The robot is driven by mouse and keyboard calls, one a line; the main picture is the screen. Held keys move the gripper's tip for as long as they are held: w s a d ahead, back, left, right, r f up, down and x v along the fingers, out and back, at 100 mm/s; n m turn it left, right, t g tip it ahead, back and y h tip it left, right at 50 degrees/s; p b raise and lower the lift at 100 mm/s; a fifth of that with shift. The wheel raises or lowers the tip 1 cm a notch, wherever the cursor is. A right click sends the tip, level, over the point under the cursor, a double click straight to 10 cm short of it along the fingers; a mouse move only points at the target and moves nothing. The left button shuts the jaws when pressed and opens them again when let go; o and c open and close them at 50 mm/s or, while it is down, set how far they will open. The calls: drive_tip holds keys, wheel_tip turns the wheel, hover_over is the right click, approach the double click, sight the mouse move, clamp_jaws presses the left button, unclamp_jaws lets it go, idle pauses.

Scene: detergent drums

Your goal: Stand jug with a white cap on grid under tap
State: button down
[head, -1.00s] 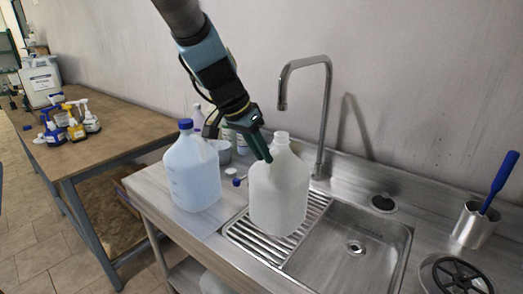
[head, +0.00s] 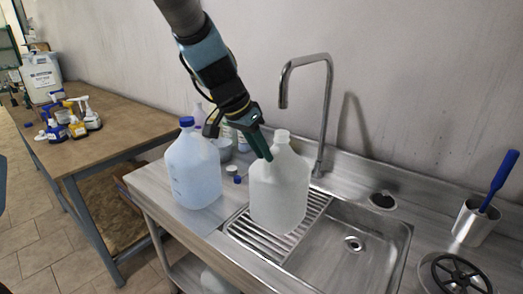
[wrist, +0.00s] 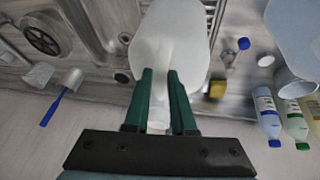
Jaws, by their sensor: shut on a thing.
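The jug with a white cap (head: 279,190) is a translucent white jug that stands upright over the ribbed grid (head: 318,207) beside the sink basin. Whether its base touches the grid is hard to tell. My gripper (head: 268,158) is shut on the jug near its neck and handle. In the wrist view the green fingers (wrist: 161,92) lie on both sides of the jug's handle (wrist: 165,62). The steel tap (head: 304,85) arches up behind the jug, with its spout end close to the jug's top, slightly behind it.
A bluish jug with a blue cap (head: 193,170) stands left of the grid on the counter. Small bottles and a grey cup (head: 223,149) stand behind it. The basin (head: 350,245) is empty. A steel holder with a blue-handled brush (head: 474,221) is at right.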

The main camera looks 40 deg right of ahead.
drive_tip(key=shift+f, duration=0.5)
drive_tip(key=c, duration=0.7)
unclamp_jaws()
